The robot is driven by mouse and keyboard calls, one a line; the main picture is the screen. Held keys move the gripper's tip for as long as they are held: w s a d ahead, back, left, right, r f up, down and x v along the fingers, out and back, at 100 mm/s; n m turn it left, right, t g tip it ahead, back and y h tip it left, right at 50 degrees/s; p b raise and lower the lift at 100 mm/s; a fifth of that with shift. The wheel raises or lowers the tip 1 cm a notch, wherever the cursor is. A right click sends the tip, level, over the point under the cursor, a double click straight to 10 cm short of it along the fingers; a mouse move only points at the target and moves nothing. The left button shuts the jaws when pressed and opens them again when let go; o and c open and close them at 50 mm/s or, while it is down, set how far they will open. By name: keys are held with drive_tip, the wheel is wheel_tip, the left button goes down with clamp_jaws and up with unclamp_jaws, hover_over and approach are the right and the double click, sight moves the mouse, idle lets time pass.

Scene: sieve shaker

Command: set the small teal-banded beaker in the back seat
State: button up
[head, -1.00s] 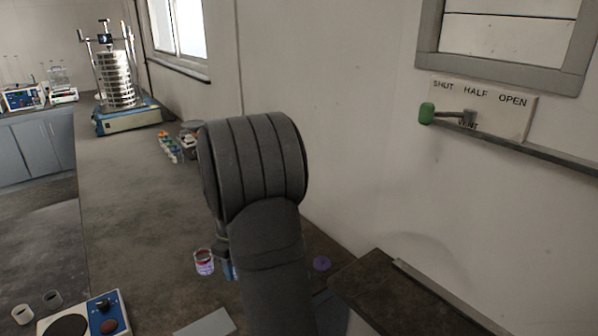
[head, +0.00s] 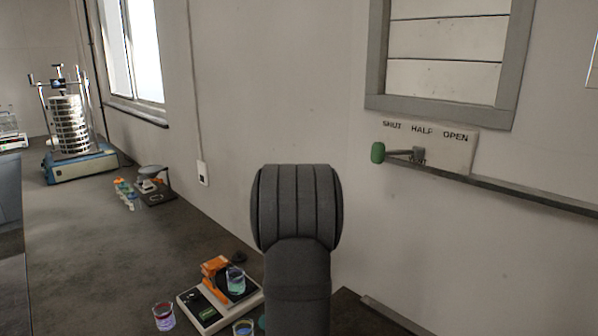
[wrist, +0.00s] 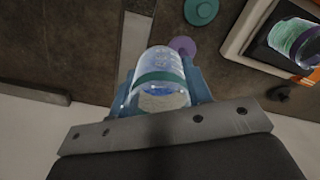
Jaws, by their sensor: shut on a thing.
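In the wrist view, my gripper (wrist: 160,82) is shut on the small teal-banded beaker (wrist: 160,88), a clear glass with a teal ring. A finger shows on each side of it. In the head view my arm hides the gripper and, as far as I can tell, this beaker. A white device with a black plate and an orange part (head: 213,282) stands left of my arm. Another beaker (head: 236,280) is on it; the wrist view shows this beaker (wrist: 292,40) with greenish contents. I cannot tell which place is the back seat.
A teal disc (wrist: 201,10) and a purple disc (wrist: 183,46) lie on the dark surface. A pink-purple beaker (head: 163,317) and another beaker (head: 243,328) stand near the device. The sieve shaker (head: 75,150) is far left. A green-knobbed lever (head: 378,152) is on the wall.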

drive_tip(key=shift+w+d+m, duration=0.1)
drive_tip(key=shift+d+m, duration=0.2)
drive_tip(key=shift+d, duration=0.25)
drive_tip(key=s+a+f+n, duration=0.1)
drive_tip(key=s+a+n, duration=0.2)
drive_tip(key=a+n, duration=0.55)
drive_tip(key=s+a+n, duration=0.2)
drive_tip(key=a+n, duration=0.1)
drive_tip(key=a, duration=1)
drive_tip(key=s+a+f+n, duration=0.1)
drive_tip(key=s+a+n, duration=0.3)
drive_tip(key=a, duration=0.7)
drive_tip(key=shift+n, duration=0.75)
drive_tip(key=a+f, duration=0.2)
drive_tip(key=a, duration=0.1)
drive_tip(key=a+f, duration=0.2)
drive_tip(key=a, duration=0.2)
drive_tip(key=s+a+f, duration=0.1)
drive_tip(key=a+f, duration=0.1)
drive_tip(key=a, duration=0.2)
drive_tip(key=shift+s+f, duration=0.1)
drive_tip(key=shift+f, duration=0.25)
drive_tip(key=shift+s+a+f, duration=0.1)
drive_tip(key=shift+a+f, duration=0.15)
drive_tip(key=shift+f, duration=1.9)
